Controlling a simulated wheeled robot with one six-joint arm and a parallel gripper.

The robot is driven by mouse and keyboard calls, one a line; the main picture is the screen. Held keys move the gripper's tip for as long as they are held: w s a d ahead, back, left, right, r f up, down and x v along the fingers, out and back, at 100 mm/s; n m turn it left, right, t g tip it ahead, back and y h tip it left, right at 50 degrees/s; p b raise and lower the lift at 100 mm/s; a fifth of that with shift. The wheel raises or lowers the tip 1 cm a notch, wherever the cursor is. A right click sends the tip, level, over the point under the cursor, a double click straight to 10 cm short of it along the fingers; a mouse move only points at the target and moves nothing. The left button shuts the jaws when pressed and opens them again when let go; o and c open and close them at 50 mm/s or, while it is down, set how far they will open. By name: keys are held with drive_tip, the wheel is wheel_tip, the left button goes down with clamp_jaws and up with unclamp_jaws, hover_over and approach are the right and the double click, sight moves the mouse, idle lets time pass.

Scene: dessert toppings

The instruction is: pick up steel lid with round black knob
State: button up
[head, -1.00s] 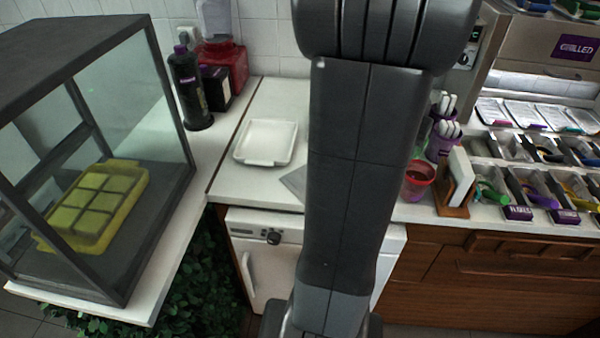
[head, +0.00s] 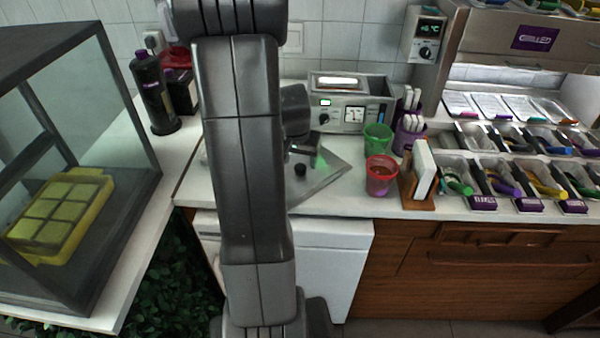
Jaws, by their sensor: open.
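The steel lid (head: 325,179) lies flat on the white counter, to the right of my arm in the head view. Its round black knob (head: 300,169) stands up from it. Its left part is hidden behind my arm. My gripper (head: 303,152) shows just right of the arm link, dark and partly hidden, by the knob and over the lid's far part. It is open, and I see nothing held. I cannot tell its exact height above the lid.
A grey appliance with a dial (head: 352,112) stands behind the lid. A green cup (head: 377,138), a red cup (head: 381,177) and a wooden holder (head: 417,190) stand to the right. A dark bottle (head: 154,92) and a glass case (head: 125,130) are at left.

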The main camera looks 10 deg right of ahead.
sight(300, 167)
drive_tip(key=shift+x, duration=1.85)
